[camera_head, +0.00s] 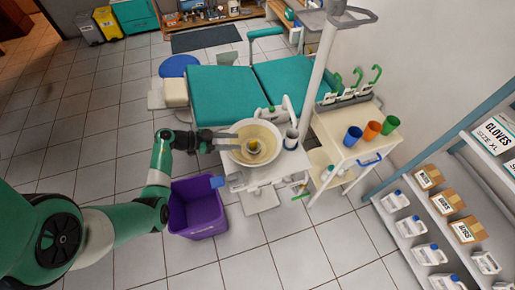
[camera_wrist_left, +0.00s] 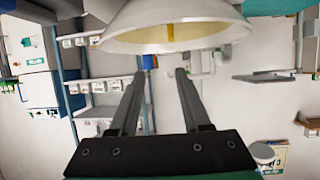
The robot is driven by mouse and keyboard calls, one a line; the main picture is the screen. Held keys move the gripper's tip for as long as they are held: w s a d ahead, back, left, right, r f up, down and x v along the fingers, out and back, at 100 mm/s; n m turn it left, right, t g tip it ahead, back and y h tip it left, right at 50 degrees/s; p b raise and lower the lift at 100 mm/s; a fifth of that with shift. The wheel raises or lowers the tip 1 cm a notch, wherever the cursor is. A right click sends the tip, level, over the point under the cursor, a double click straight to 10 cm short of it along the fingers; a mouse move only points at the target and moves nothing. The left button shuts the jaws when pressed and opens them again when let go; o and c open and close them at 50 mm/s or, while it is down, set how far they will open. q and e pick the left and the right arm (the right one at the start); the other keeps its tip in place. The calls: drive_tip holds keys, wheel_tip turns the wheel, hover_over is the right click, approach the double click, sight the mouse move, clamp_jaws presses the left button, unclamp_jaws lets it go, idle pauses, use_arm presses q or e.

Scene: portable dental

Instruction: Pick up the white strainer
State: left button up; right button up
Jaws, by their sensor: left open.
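A pale round bowl (camera_head: 266,156) sits on the dental unit beside the teal chair. A small grey and yellow piece (camera_head: 253,147) shows at its centre; I cannot tell whether this is the white strainer. My left gripper (camera_head: 238,141) reaches in from the left, its fingers over the bowl's left side. It is open, with nothing between the fingers. In the left wrist view, the cream bowl (camera_wrist_left: 198,37) fills the top, beyond the fingertips of my left gripper (camera_wrist_left: 160,74), with a yellow strip inside. My right gripper is in neither view.
A purple bin (camera_head: 197,208) stands on the floor below the left arm. A white cart (camera_head: 341,150) with blue, orange and green cups is right of the bowl. The teal chair (camera_head: 220,92) lies behind. Shelves (camera_head: 430,205) with bottles and boxes line the right.

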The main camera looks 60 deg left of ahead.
sight(253, 141)
use_arm(q)
drive_tip(key=s+f, duration=0.1)
drive_tip(key=s+a+f+y+b, duration=0.1)
drive_tip(key=shift+a+f+n, duration=0.15)
drive_tip(key=shift+f+n, duration=0.15)
drive_tip(key=shift+n, duration=0.1)
drive_tip(key=shift+a+r, duration=0.2)
drive_tip(key=shift+a, duration=0.1)
drive_tip(key=b+x, duration=0.3)
drive_tip(key=x, duration=0.3)
drive_tip(key=shift+w+d+f+b, duration=0.1)
drive_tip(key=shift+d+f+b, duration=0.05)
drive_tip(key=shift+b, duration=0.25)
drive_tip(key=shift+w, duration=0.2)
drive_tip(key=b+x, duration=0.4)
drive_tip(key=shift+w+f, duration=0.25)
drive_tip(key=shift+f, duration=0.1)
drive_tip(key=shift+w, duration=0.25)
drive_tip(key=shift+r, duration=0.15)
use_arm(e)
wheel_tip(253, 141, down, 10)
use_arm(q)
clamp_jaws()
